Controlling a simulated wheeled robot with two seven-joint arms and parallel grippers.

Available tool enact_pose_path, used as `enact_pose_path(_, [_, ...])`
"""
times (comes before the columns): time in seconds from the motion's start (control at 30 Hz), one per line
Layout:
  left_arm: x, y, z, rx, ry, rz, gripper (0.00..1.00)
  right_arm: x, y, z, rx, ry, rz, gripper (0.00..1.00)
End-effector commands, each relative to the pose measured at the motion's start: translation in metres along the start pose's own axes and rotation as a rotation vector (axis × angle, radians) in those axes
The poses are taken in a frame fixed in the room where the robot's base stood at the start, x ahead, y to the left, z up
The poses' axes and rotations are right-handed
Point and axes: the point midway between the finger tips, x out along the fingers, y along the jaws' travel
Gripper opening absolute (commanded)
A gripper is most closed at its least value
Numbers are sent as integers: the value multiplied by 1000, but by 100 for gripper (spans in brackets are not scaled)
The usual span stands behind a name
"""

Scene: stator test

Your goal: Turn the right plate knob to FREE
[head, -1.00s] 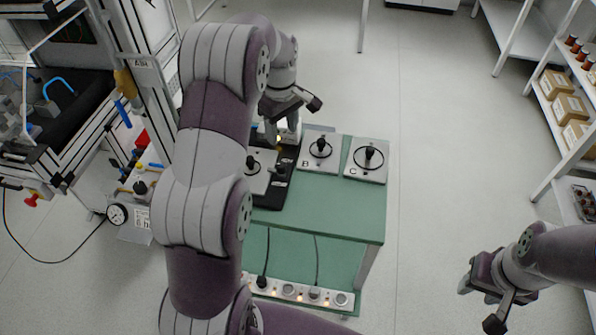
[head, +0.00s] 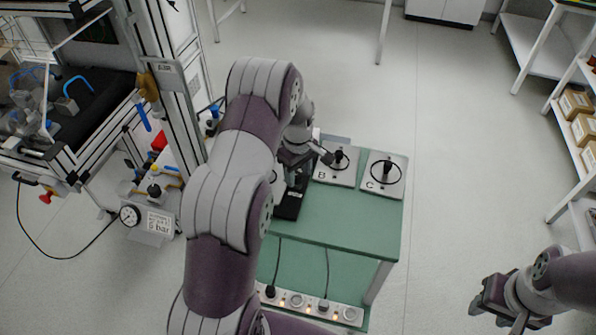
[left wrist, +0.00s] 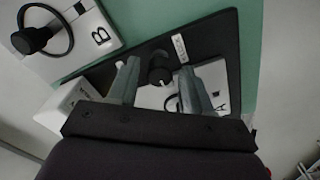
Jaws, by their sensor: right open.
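White plates with black knobs stand on the green table (head: 345,225). Plate C (head: 372,190), rightmost in the head view, has a black knob (head: 386,170) within a dark ring. Plate B (head: 326,176) is left of it and also shows in the left wrist view (left wrist: 75,62). Plate A (left wrist: 150,98) lies on a black base (head: 287,211). My left gripper (left wrist: 160,86) is open, its fingers on either side of plate A's black knob (left wrist: 159,70) with gaps visible. The fingers hide part of plate A. My right gripper (head: 497,308) is open and empty, away from the table.
A power strip (head: 310,304) with plugs sits on the table's lower shelf. A pressure gauge unit (head: 130,215) and a framed machine stand at the left. Shelves with boxes (head: 583,130) are at the right. The floor right of the table is clear.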

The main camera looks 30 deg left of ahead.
Motion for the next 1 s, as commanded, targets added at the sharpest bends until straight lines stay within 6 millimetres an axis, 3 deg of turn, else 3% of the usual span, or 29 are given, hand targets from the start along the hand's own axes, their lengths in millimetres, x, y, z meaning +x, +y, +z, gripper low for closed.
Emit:
enact_pose_path(0.03, [0,0,0,0,0,0,32,0,0,0,0,0,0,43])
enact_pose_path(0.13, [0,0,0,0,0,0,0,0,0,0,0,0,0,43])
enact_pose_path(0.57, [-1,0,0,74,0,-1,0,-3,0,0,0,0,0,43])
enact_pose_path(1.0, [-2,0,0,442,0,0,0,-11,0,-1,0,0,0,43])
